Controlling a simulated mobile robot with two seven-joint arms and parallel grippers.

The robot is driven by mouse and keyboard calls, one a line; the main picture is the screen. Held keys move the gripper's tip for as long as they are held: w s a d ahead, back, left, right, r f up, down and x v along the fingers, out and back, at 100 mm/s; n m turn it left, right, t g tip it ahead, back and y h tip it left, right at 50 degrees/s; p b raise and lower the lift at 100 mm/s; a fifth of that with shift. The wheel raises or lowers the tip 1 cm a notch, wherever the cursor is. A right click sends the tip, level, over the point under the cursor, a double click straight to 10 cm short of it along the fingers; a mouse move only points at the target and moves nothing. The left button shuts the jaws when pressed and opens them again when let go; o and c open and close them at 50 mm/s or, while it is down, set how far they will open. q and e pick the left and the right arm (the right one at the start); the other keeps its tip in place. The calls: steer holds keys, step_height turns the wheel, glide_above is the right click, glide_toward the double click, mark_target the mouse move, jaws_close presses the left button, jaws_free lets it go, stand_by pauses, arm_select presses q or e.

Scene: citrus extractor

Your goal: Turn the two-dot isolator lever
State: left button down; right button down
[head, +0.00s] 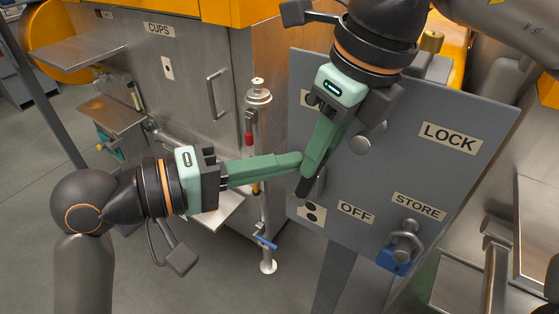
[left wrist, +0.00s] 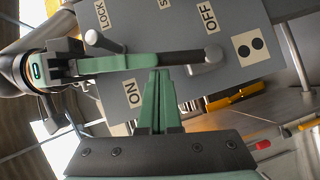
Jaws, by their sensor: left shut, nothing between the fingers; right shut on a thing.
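The grey panel (head: 440,180) carries LOCK, STORE and OFF labels, and a two-dot label (head: 311,212) sits at its lower left. In the left wrist view the lever (left wrist: 208,62) lies near OFF, with the two-dot label (left wrist: 251,50) beyond. My right gripper (head: 309,170) reaches down from above and is shut on the lever, its fingers partly hiding it. My left gripper (head: 299,160) is shut and empty, its tips close against the right fingers; contact is unclear.
A blue padlock (head: 395,259) hangs under STORE. A metal knob (head: 365,142) stands out of the panel beside my right gripper. An upright pipe with a blue valve handle (head: 266,243) stands left of the panel, near the steel CUPS cabinet (head: 190,70). The lower left floor is clear.

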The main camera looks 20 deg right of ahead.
steer(key=shift+r, duration=0.1)
steer(key=shift+a, duration=0.2)
stand_by(0.4)
steer(key=c, duration=0.8)
jaws_free()
steer(key=shift+w+d, duration=0.1)
steer(key=shift+o, duration=0.2)
